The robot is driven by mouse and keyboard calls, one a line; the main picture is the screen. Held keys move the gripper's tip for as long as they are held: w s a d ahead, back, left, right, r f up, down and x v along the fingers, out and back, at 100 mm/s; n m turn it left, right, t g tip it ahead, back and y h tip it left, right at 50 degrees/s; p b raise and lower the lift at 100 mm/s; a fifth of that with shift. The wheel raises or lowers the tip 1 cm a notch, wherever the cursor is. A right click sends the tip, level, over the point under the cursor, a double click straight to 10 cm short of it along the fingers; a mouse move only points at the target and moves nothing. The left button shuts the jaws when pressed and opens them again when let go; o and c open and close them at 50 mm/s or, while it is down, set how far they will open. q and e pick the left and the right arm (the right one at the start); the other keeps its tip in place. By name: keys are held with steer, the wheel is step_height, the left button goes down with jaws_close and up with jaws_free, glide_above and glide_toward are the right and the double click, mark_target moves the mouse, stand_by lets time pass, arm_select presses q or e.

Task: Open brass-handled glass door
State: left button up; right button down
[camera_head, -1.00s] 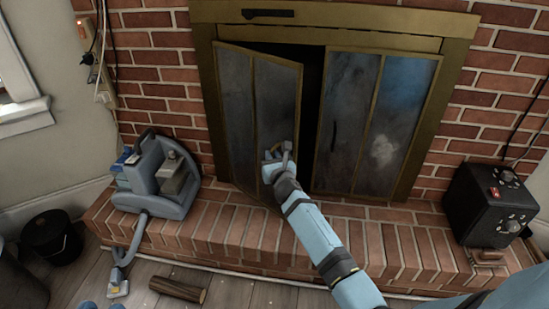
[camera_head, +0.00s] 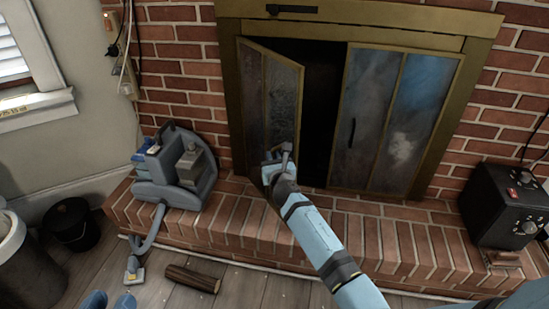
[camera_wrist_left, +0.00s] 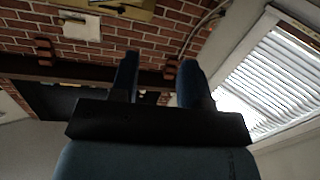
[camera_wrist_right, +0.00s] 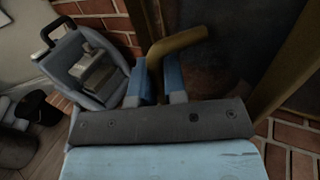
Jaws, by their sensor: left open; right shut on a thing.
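The left bifold glass door (camera_head: 252,95) of the brass-framed fireplace is folded partly outward, with a dark gap beside it. My right gripper (camera_head: 277,156) is at the lower free edge of this door. In the right wrist view, my right gripper (camera_wrist_right: 160,78) is shut on the curved brass handle (camera_wrist_right: 180,41), whose end sticks out beyond the fingers. My left gripper (camera_wrist_left: 160,82) is open and empty in the left wrist view, away from the door. Two blue tips, likely its fingers, show at the bottom left of the head view.
The right glass door (camera_head: 385,120) is closed. A blue-grey machine (camera_head: 175,180) with a hose sits on the brick hearth (camera_head: 350,225) at left. A black box with knobs (camera_head: 503,205) stands at right. A log (camera_head: 192,278) lies on the floor near a black bucket (camera_head: 72,224).

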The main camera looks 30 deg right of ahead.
steer(key=c, duration=1.2)
jaws_free()
arm_select(q)
steer(key=r+p, duration=0.1)
steer(key=s+r+n+p, duration=0.1)
steer(key=p, duration=0.1)
steer(key=shift+d+r, duration=0.1)
steer(key=shift+d, duration=0.1)
arm_select(e)
steer(key=v, duration=1.3)
steer(key=shift+s, duration=0.4)
steer(key=shift+a, duration=0.1)
steer(key=shift+c, duration=0.2)
